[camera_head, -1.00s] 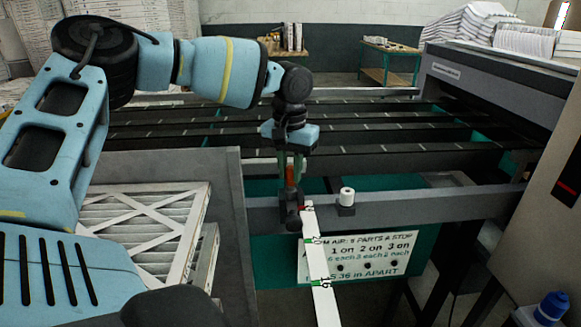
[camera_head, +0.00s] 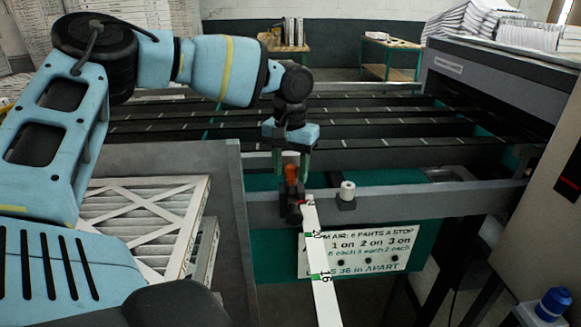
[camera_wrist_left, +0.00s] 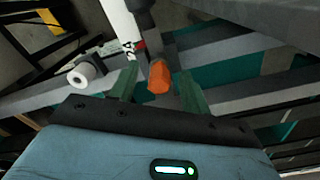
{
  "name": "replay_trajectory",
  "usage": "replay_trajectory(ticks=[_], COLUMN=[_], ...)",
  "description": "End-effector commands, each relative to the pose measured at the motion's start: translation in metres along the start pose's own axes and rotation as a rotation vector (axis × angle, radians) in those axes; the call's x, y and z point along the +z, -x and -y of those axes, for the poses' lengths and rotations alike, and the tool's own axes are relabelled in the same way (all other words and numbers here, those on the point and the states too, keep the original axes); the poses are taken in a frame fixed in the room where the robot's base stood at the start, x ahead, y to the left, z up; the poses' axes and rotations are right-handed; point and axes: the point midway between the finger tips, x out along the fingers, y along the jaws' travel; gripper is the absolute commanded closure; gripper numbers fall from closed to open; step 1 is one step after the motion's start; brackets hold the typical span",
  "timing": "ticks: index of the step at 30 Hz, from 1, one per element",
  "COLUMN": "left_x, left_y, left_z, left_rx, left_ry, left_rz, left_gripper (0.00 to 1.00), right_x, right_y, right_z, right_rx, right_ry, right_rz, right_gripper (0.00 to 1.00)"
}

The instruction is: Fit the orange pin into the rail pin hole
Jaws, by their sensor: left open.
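The orange pin (camera_head: 291,172) stands upright at the dark bracket (camera_head: 292,204) on the grey rail (camera_head: 440,196). Its lower end is hidden, so the hole itself does not show. My left gripper (camera_head: 291,168) points down over it, open, with a green finger on either side of the pin. In the left wrist view, the orange pin (camera_wrist_left: 159,77) shows between the spread fingers of my left gripper (camera_wrist_left: 158,85), with a gap on both sides. My right gripper is not in view.
A white ruler strip (camera_head: 320,270) runs from the bracket toward me. A white roll (camera_head: 347,190) stands on the rail just right of the bracket. A sign (camera_head: 357,250) hangs below the rail. Pleated filters (camera_head: 140,220) stand at the left behind a grey panel.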

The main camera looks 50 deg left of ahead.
Motion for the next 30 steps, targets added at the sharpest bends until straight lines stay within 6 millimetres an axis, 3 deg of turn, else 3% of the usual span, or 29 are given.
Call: replay_trajectory(ticks=[8, 13, 21, 30], left_x=[0.000, -0.001, -0.001, 0.000], left_y=[0.001, 0.031, 0.069, 0.079], left_z=[0.000, 0.000, 0.000, 0.000], left_rx=[0.000, 0.001, 0.000, 0.000], left_ry=[0.000, 0.000, 0.001, 0.000], left_rz=[0.000, -0.005, -0.002, 0.000], left_gripper=[0.53, 0.53, 0.53, 0.53], right_x=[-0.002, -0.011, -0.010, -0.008], right_y=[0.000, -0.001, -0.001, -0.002], right_z=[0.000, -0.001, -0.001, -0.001], right_rx=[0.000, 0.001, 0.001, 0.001], right_ry=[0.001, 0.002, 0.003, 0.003], right_rz=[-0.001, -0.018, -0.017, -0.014], right_gripper=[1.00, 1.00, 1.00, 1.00])
